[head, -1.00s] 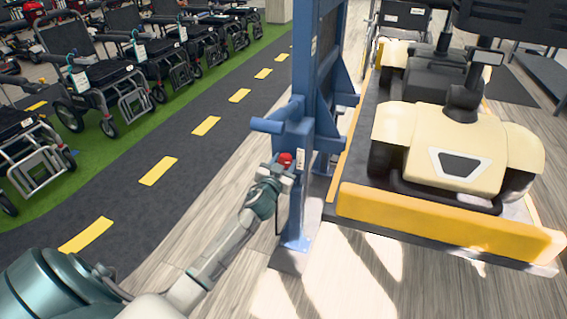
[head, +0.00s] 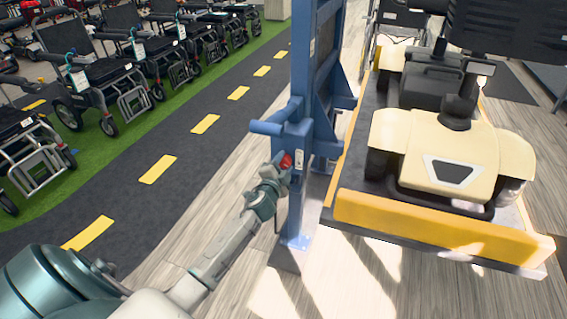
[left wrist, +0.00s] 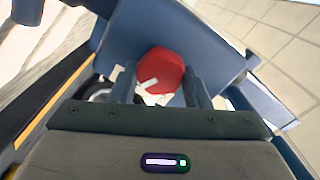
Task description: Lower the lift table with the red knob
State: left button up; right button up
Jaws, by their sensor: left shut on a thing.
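The red knob (head: 286,161) sits on the blue post (head: 300,190) of the lift, below a blue horizontal arm. My left gripper (head: 280,167) is shut on the red knob. In the left wrist view the red knob (left wrist: 160,70), with a white mark on it, lies between the fingers of my left gripper (left wrist: 165,92). The lift table (head: 430,225) has a yellow front bar and stands right of the post, raised off the floor. A cream scooter (head: 400,140) rests on it. My right gripper is not in view.
A row of wheelchair-like chairs (head: 130,80) stands on green flooring at the left. A dark lane (head: 130,190) with yellow dashes runs between them and the post. The wooden floor (head: 240,290) in front of the post is clear.

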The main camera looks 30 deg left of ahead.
pick_arm(q)
jog(key=shift+m, duration=0.4)
jog(key=shift+f+m, duration=0.1)
jog(key=shift+m, duration=0.3)
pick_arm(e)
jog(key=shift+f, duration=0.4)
pick_arm(q)
jog(key=o, duration=1)
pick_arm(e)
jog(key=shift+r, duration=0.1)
